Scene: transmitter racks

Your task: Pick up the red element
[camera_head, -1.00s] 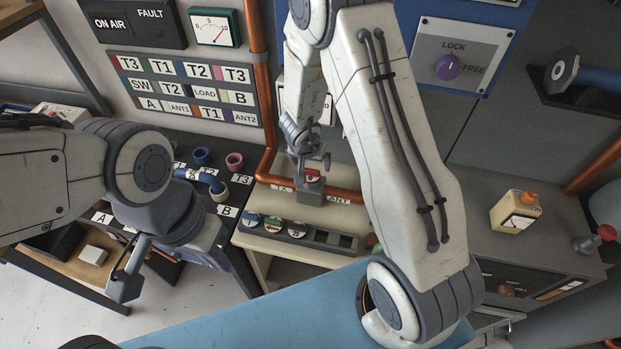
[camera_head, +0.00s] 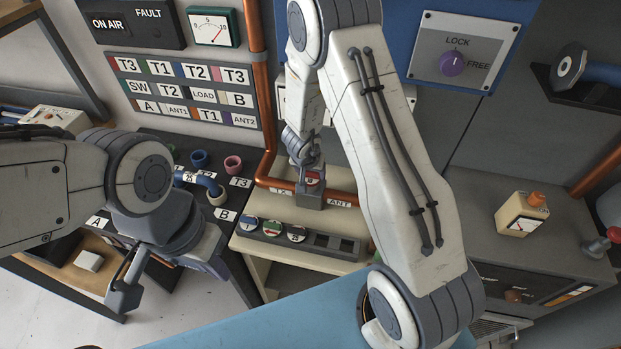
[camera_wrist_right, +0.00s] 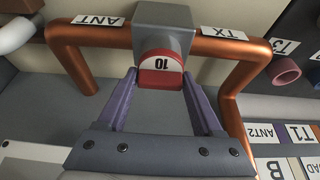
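The red element (camera_wrist_right: 160,78) has a white face marked 10. It sits in a grey block (camera_wrist_right: 163,25) on the copper pipe between the ANT and TX labels. In the head view the red element (camera_head: 313,179) shows just below my right gripper (camera_head: 309,162). In the right wrist view my right gripper (camera_wrist_right: 160,76) has its two purple fingers apart, one on each side of the element, with tips very close to it; contact is not clear. My left gripper (camera_head: 125,280) hangs at the lower left, away from the element; its fingers are only partly visible.
A tray (camera_head: 325,254) in front of the pipe holds several round elements (camera_head: 272,228) on its left and empty slots on its right. Copper pipe (camera_head: 344,199) runs close around the gripper. A blue patch link (camera_head: 205,180) lies left. A beige meter box (camera_head: 521,214) stands right.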

